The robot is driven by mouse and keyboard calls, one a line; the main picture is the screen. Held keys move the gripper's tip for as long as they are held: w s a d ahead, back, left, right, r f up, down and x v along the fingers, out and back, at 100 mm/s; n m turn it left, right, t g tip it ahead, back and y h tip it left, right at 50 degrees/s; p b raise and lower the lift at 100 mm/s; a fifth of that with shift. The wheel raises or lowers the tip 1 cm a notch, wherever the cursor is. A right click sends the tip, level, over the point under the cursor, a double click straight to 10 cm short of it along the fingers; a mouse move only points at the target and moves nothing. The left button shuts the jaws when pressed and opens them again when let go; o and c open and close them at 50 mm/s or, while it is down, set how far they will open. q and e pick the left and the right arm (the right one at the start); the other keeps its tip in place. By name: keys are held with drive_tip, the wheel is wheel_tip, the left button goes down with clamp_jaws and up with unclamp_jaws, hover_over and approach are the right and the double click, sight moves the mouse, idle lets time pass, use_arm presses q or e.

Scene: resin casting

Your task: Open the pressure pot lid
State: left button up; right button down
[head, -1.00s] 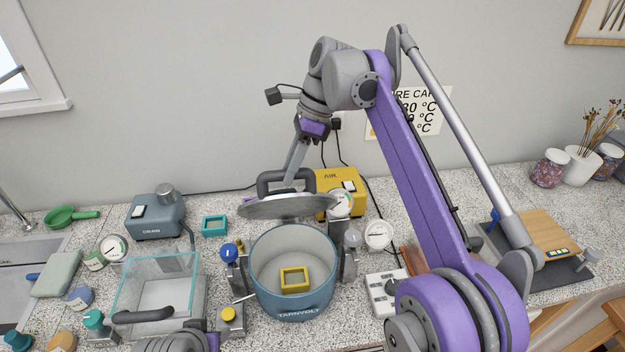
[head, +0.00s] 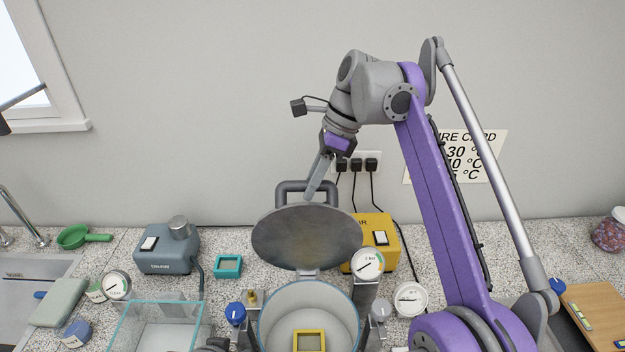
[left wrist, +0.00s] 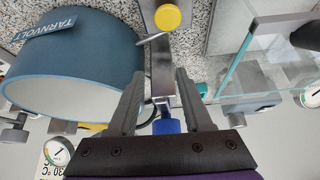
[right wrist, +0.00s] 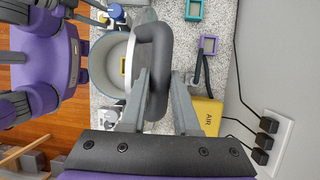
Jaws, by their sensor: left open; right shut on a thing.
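The pressure pot (head: 310,312) stands at the bottom middle of the head view with its mouth uncovered. Its round grey lid (head: 307,238) is tilted up steeply behind the mouth, underside facing me, joined at the back rim. My right gripper (head: 312,190) is shut on the lid's dark handle (head: 290,186); the right wrist view shows the handle (right wrist: 150,75) between the fingers. A yellow square frame (head: 310,341) lies inside the pot. My left gripper (left wrist: 158,90) is open and empty beside the blue pot wall (left wrist: 75,60), near a yellow-capped fitting (left wrist: 167,17).
A glass box (head: 155,325) stands left of the pot. The yellow AIR unit (head: 378,240) and a gauge (head: 368,263) are close behind and right. A grey-blue pump unit (head: 168,250) and teal frame (head: 228,266) sit at the back left.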

drive_tip(key=shift+f, duration=0.1)
drive_tip(key=c, duration=0.8)
unclamp_jaws()
use_arm(q)
drive_tip(key=shift+w+r, duration=0.15)
drive_tip(key=shift+r, duration=0.1)
use_arm(e)
drive_tip(key=shift+d+r, duration=0.15)
drive_tip(key=shift+r, duration=0.45)
drive_tip(key=shift+w+d+r+p, duration=0.25)
drive_tip(key=shift+d+r+p, duration=0.5)
drive_tip(key=shift+r, duration=0.4)
use_arm(q)
drive_tip(key=shift+w+r, duration=0.4)
drive_tip(key=shift+r, duration=0.1)
use_arm(e)
drive_tip(key=w+d, duration=0.1)
drive_tip(key=d, duration=0.2)
drive_tip(key=w+d, duration=0.1)
drive_tip(key=d, duration=0.3)
drive_tip(key=w+d, duration=0.1)
drive_tip(key=d, duration=0.3)
drive_tip(key=shift+f, duration=0.3)
